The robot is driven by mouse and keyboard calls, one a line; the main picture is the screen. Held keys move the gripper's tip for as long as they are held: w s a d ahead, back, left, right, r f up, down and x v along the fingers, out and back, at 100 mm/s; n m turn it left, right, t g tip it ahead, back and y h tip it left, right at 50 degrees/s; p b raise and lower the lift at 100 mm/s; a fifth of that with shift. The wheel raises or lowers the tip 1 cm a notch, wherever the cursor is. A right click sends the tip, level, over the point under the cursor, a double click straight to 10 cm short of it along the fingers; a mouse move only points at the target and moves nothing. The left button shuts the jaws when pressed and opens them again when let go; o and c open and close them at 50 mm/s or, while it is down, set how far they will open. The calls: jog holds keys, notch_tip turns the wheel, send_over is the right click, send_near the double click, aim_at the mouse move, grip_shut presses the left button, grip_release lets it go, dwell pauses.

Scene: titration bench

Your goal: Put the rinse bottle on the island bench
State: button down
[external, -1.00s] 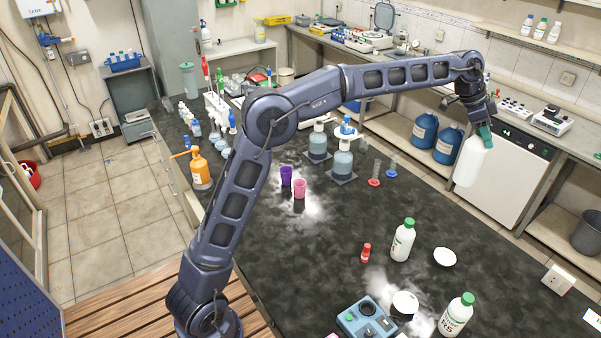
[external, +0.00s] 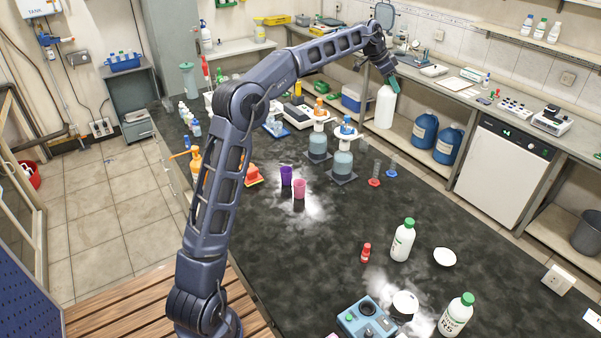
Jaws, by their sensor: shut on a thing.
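The rinse bottle, a white bottle (external: 385,108) with a green top, hangs upright from my gripper (external: 389,76) in the external view. My gripper is shut on its green top, and the fingers are small and partly hidden there. The island bench (external: 320,245) is the long dark mottled surface in the middle. The bottle is held in the air near the far right edge of the bench. I cannot tell whether it is over the bench or over the aisle.
Green-capped bottles (external: 403,240) and a blue device (external: 366,317) are nearer. Blue jugs (external: 424,134) sit under the wall counter.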

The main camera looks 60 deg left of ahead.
jog(key=s+a+n+y, duration=0.15)
jog(key=s+a, duration=0.35)
jog(key=a, duration=0.8)
jog(key=s+a+n+t+y, duration=0.15)
jog(key=s+a, duration=0.45)
jog(key=a, duration=0.7)
jog(key=s+a+n+g, duration=0.1)
jog(key=s+a+n, duration=0.3)
jog(key=a, duration=0.9)
jog(key=s+a+n+y, duration=0.2)
jog(key=s+a, duration=1.2)
jog(key=s, duration=0.4)
jog(key=s+a+n+y, duration=0.2)
jog(key=s+a+n, duration=0.1)
jog(key=s+a, duration=1.25)
notch_tip(320, 180, down, 38)
jog(key=s+d, duration=0.1)
jog(key=shift+s+d, duration=0.3)
jog(key=shift+s, duration=0.05)
jog(key=c, duration=1.1)
grip_release()
jog(key=shift+f, duration=0.1)
jog(key=shift+o, duration=0.2)
